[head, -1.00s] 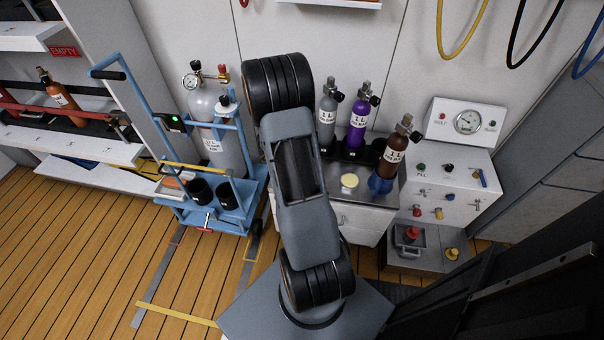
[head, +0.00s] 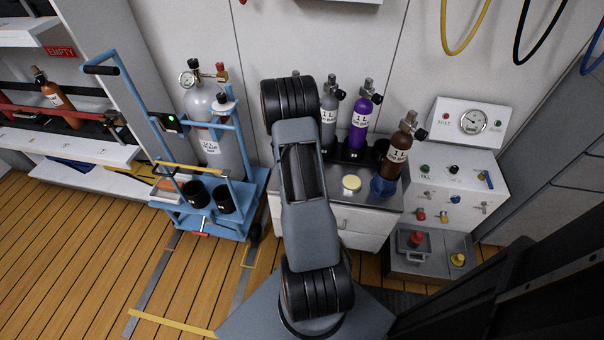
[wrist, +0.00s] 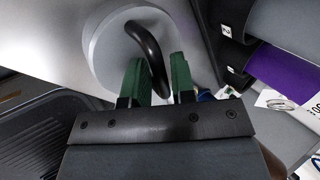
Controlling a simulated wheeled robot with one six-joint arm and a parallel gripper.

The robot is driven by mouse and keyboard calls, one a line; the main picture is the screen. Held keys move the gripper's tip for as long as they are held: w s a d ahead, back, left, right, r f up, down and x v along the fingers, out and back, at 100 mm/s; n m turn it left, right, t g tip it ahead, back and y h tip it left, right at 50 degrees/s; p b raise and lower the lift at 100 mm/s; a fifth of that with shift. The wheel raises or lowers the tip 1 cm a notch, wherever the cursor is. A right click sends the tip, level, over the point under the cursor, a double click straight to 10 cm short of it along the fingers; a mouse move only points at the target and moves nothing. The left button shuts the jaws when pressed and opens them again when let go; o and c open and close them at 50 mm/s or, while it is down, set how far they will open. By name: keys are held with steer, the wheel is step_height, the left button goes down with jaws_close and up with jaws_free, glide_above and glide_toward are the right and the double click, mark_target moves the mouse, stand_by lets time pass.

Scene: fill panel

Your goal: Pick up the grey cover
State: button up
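The grey cover (wrist: 104,50) is a round grey disc with a black arched handle (wrist: 146,45), seen in the wrist view on a pale metal surface. My gripper (wrist: 158,72) has two green fingers, set apart, with the handle between them. In the head view my arm hides the cover and the gripper.
A grey bottle (head: 328,115), a purple bottle (head: 360,125) and a brown bottle (head: 398,150) stand on the counter (head: 340,200) right of my arm, with a yellowish disc (head: 351,183) in front. A blue trolley (head: 228,222) with a large cylinder (head: 207,130) stands left.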

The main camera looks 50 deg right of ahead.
steer(key=shift+d+f, duration=0.15)
jaws_close()
stand_by(0.4)
